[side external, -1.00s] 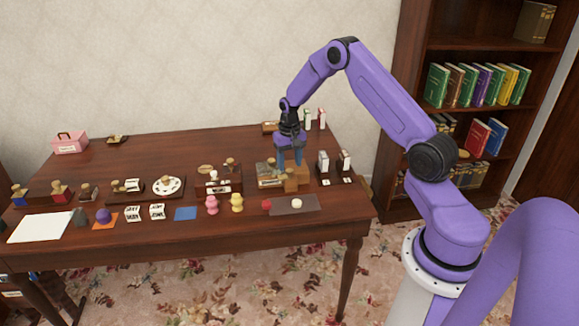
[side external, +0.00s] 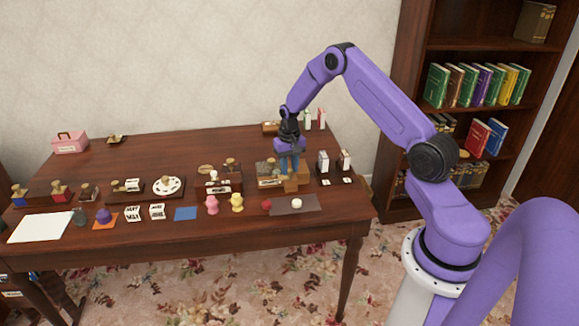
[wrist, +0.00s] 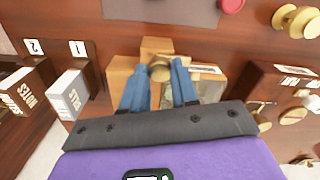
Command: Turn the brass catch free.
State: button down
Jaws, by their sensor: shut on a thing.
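The brass catch (wrist: 160,70) is a small round brass piece at the wooden block (wrist: 122,72), seen in the wrist view between my blue fingertips. My gripper (wrist: 160,80) is shut on it, one finger on each side. In the side external view my gripper (side external: 290,168) points down at the wooden block (side external: 298,182) on the right part of the table. The catch is too small and too covered by the fingers to make out there. How far it is turned cannot be told.
Two upright white-labelled boxes (side external: 323,161) stand close to the right. A box with brass parts (side external: 268,173) is close to the left. A dark mat with a white round thing (side external: 297,204) lies in front. Stamps and small figures (side external: 212,205) crowd the table's left and front.

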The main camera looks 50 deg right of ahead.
jog(key=shift+n, duration=0.4)
jog(key=n, duration=0.3)
jog(key=shift+n, duration=0.4)
jog(key=n, duration=0.4)
jog(key=shift+n, duration=0.3)
jog(key=n, duration=0.4)
jog(key=shift+n, duration=2.2)
jog(key=c, duration=0.9)
grip_release()
jog(key=shift+o, duration=0.2)
